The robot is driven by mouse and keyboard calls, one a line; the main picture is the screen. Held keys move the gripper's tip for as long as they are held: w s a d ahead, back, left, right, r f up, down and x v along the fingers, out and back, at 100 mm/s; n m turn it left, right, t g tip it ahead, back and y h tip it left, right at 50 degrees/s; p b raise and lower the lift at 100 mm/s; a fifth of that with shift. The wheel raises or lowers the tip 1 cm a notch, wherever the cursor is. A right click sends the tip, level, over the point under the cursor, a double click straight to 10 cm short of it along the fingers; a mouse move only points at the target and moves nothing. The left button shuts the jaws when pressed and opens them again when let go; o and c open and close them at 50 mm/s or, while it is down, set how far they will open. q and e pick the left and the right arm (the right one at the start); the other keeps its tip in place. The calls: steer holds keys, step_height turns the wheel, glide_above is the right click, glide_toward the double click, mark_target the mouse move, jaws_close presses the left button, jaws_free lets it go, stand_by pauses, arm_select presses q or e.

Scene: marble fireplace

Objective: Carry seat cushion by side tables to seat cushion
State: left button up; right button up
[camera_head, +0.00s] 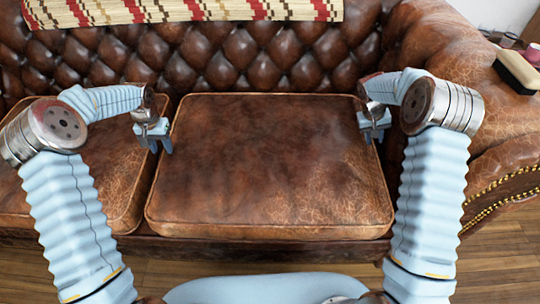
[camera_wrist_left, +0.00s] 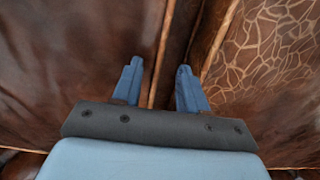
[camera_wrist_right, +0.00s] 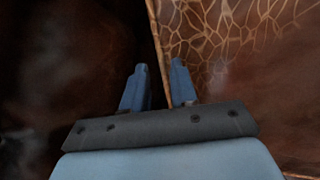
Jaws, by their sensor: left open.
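A brown leather seat cushion (camera_head: 270,165) with a crackled front right part lies flat in the sofa's middle. A second seat cushion (camera_head: 75,170) lies to its left, partly hidden by my left arm. My left gripper (camera_head: 153,135) is open at the seam between the two cushions. In the left wrist view its fingers (camera_wrist_left: 157,80) stand apart over that narrow gap. My right gripper (camera_head: 375,122) is at the middle cushion's right edge. In the right wrist view its fingers (camera_wrist_right: 160,82) are partly apart, with the edge piping between them. Whether they pinch the edge is unclear.
The tufted sofa back (camera_head: 235,55) rises behind the cushions, with a patterned woven throw (camera_head: 185,10) along its top. The sofa arm (camera_head: 455,60) stands at the right, carrying a dark-and-cream block-like item (camera_head: 517,70). Wooden floor (camera_head: 500,270) shows in front.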

arm_select(q)
steer(key=shift+f, duration=0.5)
arm_select(e)
steer(key=shift+d+f, duration=0.15)
steer(key=shift+f, duration=0.35)
arm_select(q)
steer(key=c, duration=0.4)
arm_select(e)
steer(key=c, duration=0.4)
arm_select(q)
jaws_close()
arm_select(e)
jaws_close()
arm_select(q)
steer(key=shift+w+r, duration=0.1)
steer(key=shift+r, duration=0.2)
arm_select(e)
steer(key=shift+w+r, duration=0.1)
steer(key=shift+r, duration=0.2)
